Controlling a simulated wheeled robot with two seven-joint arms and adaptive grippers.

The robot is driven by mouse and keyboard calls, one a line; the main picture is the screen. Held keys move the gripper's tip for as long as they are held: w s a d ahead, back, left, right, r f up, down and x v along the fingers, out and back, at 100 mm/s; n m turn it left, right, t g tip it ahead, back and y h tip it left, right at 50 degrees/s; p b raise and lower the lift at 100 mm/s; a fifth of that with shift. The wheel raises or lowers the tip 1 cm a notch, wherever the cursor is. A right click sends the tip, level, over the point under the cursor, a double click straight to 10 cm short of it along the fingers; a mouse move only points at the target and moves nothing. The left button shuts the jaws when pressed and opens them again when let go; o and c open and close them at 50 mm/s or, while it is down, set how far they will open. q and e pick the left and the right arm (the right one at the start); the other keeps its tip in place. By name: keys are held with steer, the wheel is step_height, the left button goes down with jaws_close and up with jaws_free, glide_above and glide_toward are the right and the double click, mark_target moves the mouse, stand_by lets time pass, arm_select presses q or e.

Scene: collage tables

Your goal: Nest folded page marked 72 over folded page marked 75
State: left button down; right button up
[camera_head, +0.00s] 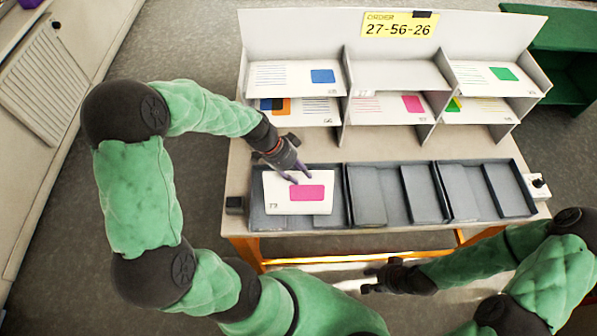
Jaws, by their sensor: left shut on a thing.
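A white folded page with a pink rectangle (283,206) is at the left tray (258,219); the small mark at its lower left begins with 7, but I cannot read the second digit surely. My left gripper (296,176) is shut on this page's far edge. The page covers most of the tray, and I cannot tell whether it touches the tray floor or whether another page lies under it. I cannot make out a page marked 75. My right gripper (371,279) is open and empty in front of the table, well away from the trays.
The middle tray (367,197) and right tray (462,194) are empty. Behind them a white shelf holds pages with blue (322,77), orange (283,107), pink (412,104), green (503,74) and yellow-green (455,105) patches. Its upper middle compartment (390,75) is empty. A sign (398,25) reads 27-56-26.

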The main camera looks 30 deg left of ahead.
arm_select(q)
steer(key=shift+f, duration=0.2)
steer(key=c, duration=0.7)
jaws_free()
steer(key=v, duration=1.2)
